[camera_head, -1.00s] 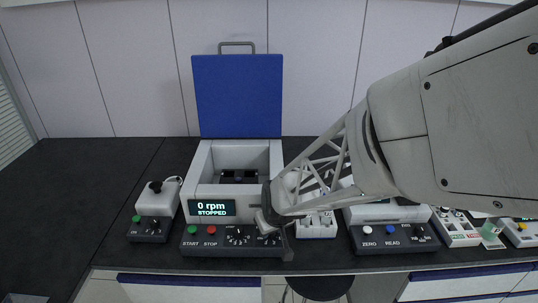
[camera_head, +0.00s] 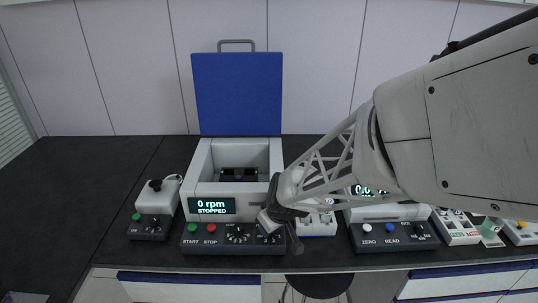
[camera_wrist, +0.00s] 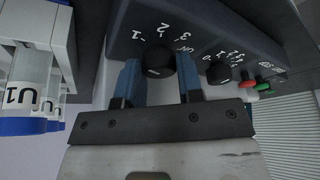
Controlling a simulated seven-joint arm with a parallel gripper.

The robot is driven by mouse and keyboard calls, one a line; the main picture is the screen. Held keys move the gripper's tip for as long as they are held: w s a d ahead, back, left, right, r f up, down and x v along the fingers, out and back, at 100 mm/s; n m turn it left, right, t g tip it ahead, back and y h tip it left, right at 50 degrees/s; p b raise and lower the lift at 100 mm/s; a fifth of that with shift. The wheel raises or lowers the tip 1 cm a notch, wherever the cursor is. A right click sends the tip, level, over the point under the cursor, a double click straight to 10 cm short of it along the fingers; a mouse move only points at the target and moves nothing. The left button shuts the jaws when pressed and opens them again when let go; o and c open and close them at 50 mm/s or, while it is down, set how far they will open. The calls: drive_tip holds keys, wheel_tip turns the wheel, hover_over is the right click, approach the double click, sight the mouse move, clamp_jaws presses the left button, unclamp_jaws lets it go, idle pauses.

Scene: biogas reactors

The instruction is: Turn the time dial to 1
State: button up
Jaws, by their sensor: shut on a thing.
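The time dial is a black round knob (camera_wrist: 158,58) on the dark front panel (camera_wrist: 200,28), with white marks including 1, 2 and 3 around it. My gripper (camera_wrist: 157,66) is shut on this knob, one blue finger on each side. A short pale mark shows on the knob's face; which number it points at is unclear. In the head view my gripper (camera_head: 268,222) is at the right-hand dial of the machine (camera_head: 202,165), hiding most of it. The display (camera_head: 212,206) reads 0 rpm, STOPPED.
A second dial (camera_head: 237,233) sits just left, beside the red (camera_head: 210,228) and green (camera_head: 193,228) buttons. The machine's blue lid (camera_head: 238,95) stands open. A white rack (camera_head: 318,225) stands close on the right, with labelled tubes (camera_wrist: 28,90) in the wrist view.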

sight(277, 240)
drive_tip(key=o, duration=0.9)
drive_tip(key=shift+r, duration=0.1)
drive_tip(key=v, duration=0.7)
drive_tip(key=shift+s+d+r, duration=0.1)
drive_tip(key=shift+r, duration=0.15)
drive_tip(key=s+d+r+m+h, duration=0.1)
drive_tip(key=s+d+r+m, duration=0.1)
drive_tip(key=s+d+r, duration=0.2)
drive_tip(key=s+d+r+m+h, duration=0.1)
drive_tip(key=s+d+r+m, duration=0.2)
drive_tip(key=s, duration=0.6)
drive_tip(key=s+d+r+m+g+h, duration=0.1)
drive_tip(key=s+d+r+m, duration=0.2)
drive_tip(key=s+d+r, duration=0.3)
drive_tip(key=shift+s+d+r, duration=0.1)
drive_tip(key=shift+d+r, duration=0.05)
drive_tip(key=shift+d, duration=0.55)
drive_tip(key=shift+s+d+r, duration=0.1)
drive_tip(key=shift+s+d, duration=0.05)
drive_tip(key=shift+d, duration=0.55)
